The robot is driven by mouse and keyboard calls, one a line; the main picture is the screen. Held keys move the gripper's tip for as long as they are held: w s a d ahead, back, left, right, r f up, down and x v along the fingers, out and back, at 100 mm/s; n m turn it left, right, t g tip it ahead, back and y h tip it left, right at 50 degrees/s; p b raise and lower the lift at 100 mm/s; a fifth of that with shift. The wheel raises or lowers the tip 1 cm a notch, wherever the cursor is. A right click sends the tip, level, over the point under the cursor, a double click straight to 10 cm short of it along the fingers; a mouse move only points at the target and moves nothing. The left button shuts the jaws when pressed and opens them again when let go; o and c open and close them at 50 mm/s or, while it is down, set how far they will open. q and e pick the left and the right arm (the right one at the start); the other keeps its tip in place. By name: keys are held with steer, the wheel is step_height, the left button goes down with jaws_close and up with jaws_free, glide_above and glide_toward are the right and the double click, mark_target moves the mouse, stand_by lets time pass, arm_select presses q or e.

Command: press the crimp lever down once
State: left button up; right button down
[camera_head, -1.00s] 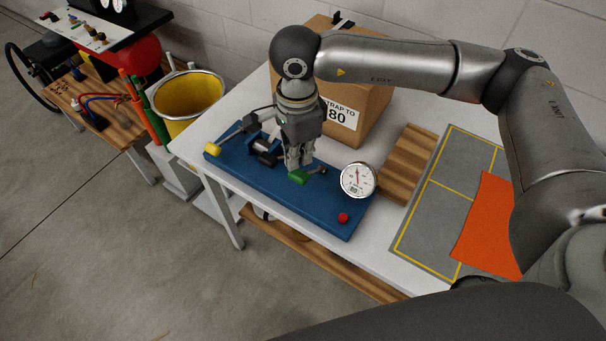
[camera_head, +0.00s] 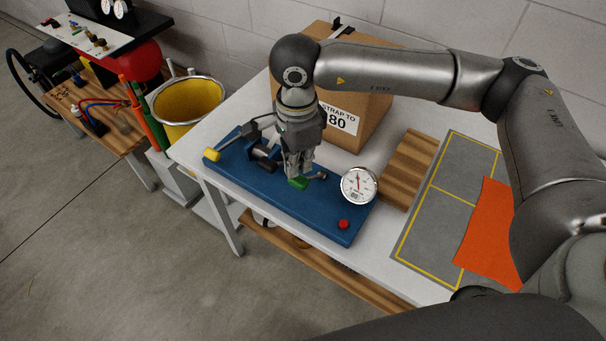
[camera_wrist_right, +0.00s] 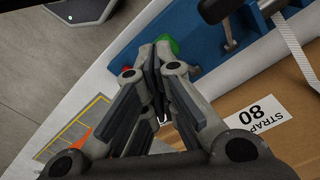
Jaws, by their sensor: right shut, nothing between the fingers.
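A blue base (camera_head: 290,212) on the white table carries a short green-handled lever (camera_head: 297,184), a yellow-handled lever (camera_head: 212,155) and a black grip (camera_head: 263,153). No label shows which is the crimp lever. My right gripper (camera_head: 300,176) points down at the green handle, shut and empty, and hides part of it. In the right wrist view, the shut fingertips (camera_wrist_right: 155,58) are beside the green handle (camera_wrist_right: 168,46). I cannot tell whether they touch it. My left gripper is not in view.
A round gauge (camera_head: 359,185) stands close right of the gripper, with a red knob (camera_head: 343,224) in front. A cardboard box (camera_head: 372,118) stands behind. A wooden block (camera_head: 411,168) and grey mat (camera_head: 421,227) lie to the right. A yellow bucket (camera_head: 185,103) is left.

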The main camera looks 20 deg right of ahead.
stand_by(0.5)
steer(key=shift+s+a+f+b, duration=0.15)
steer(key=shift+a+f+b, duration=0.05)
steer(key=shift+f+b, duration=0.5)
steer(key=shift+s+a+f+b, duration=0.1)
steer(key=shift+a+f+b, duration=0.1)
steer(key=shift+f+b, duration=0.5)
steer(key=shift+s+a+f+b, duration=0.2)
steer(key=shift+s+f+b, duration=0.05)
steer(key=shift+f+b, duration=0.45)
steer(key=shift+s+a+f+b, duration=0.2)
steer(key=shift+f+b, duration=0.45)
steer(key=shift+b, duration=0.05)
steer(key=shift+s+a+f+b, duration=0.2)
steer(key=shift+a+f+b, duration=0.1)
steer(key=shift+f+b, duration=0.55)
steer(key=shift+s+a+f+b, duration=0.25)
steer(key=shift+f+b, duration=0.3)
steer(key=shift+b, duration=0.45)
steer(key=shift+f, duration=0.1)
